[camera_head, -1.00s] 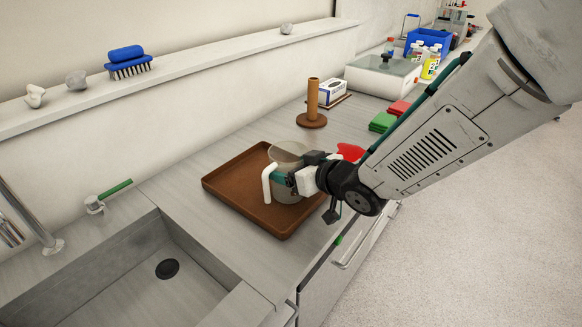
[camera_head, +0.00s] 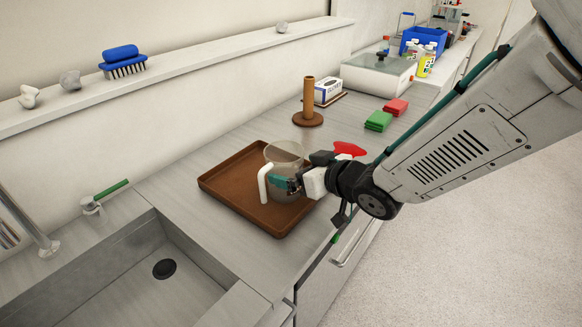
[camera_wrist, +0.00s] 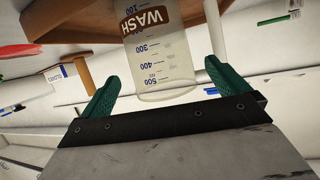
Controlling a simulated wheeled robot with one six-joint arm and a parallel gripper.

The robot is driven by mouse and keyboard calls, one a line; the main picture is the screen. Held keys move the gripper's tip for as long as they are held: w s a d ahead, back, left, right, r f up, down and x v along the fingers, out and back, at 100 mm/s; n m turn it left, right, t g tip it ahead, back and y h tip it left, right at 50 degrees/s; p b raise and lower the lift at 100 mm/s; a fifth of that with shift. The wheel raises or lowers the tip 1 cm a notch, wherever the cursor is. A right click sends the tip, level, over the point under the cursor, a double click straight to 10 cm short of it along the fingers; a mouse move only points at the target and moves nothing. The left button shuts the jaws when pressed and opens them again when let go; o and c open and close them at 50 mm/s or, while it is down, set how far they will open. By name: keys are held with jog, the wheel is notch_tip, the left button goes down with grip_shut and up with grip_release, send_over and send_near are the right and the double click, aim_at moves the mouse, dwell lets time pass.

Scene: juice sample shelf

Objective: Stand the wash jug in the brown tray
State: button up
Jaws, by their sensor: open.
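The wash jug (camera_head: 285,155) is clear, with a white handle (camera_head: 264,184), and stands upright in the brown tray (camera_head: 226,186). My gripper (camera_head: 283,184) is at the jug's near right side in the head view, covering part of its body. In the wrist view the jug (camera_wrist: 160,62) shows its WASH label and volume marks. The green fingers of my gripper (camera_wrist: 162,72) are apart, one on each side of the jug, with a visible gap to its wall. The jug's base is partly hidden in the head view.
A sink (camera_head: 130,270) lies in front of the tray. Behind the tray stand a brown post on a round base (camera_head: 308,105), green cloths (camera_head: 378,121) and red cloths (camera_head: 396,107). A red object (camera_head: 349,149) is partly hidden behind my arm.

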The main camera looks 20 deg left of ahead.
jog(key=v, duration=0.9)
jog(key=w+d+r+m+t+h, duration=0.2)
jog(key=d+m+h, duration=0.6)
jog(key=d, duration=1.3)
jog(key=s+d+r+m+g+h, duration=0.1)
jog(key=s+d+g, duration=0.3)
jog(key=s, duration=0.6)
jog(key=s+d+r+m+g+h, duration=0.2)
jog(key=s+d+g, duration=0.2)
jog(key=s, duration=0.7)
jog(key=shift+d+r+h, duration=0.3)
jog(key=shift+d+r, duration=0.05)
jog(key=shift+d, duration=0.85)
